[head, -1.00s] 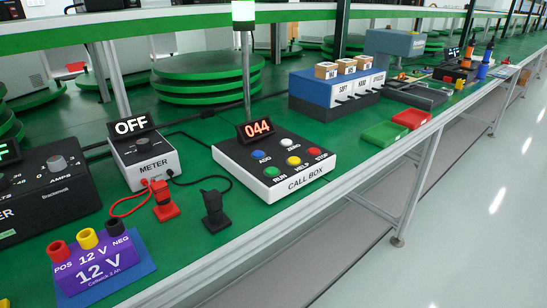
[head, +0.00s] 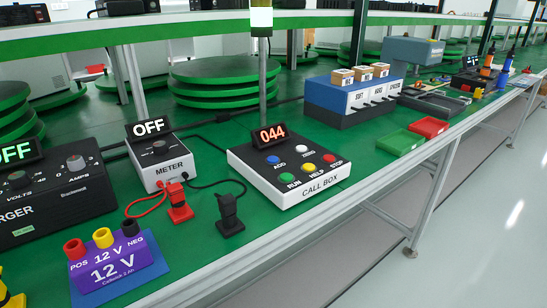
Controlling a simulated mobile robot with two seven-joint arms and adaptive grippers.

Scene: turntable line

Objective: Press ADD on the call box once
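In the front row are a green RUN button (head: 287,178), a yellow HELP button (head: 309,168) and a red STOP button (head: 329,158). Neither of my grippers is in view.
Left of the call box stand a meter (head: 161,159) reading OFF, red (head: 179,203) and black (head: 229,215) clamps, a purple 12 V battery (head: 115,262) and a charger (head: 50,195). Green (head: 400,143) and red (head: 428,127) trays lie to the right. A lamp post rises behind the box.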

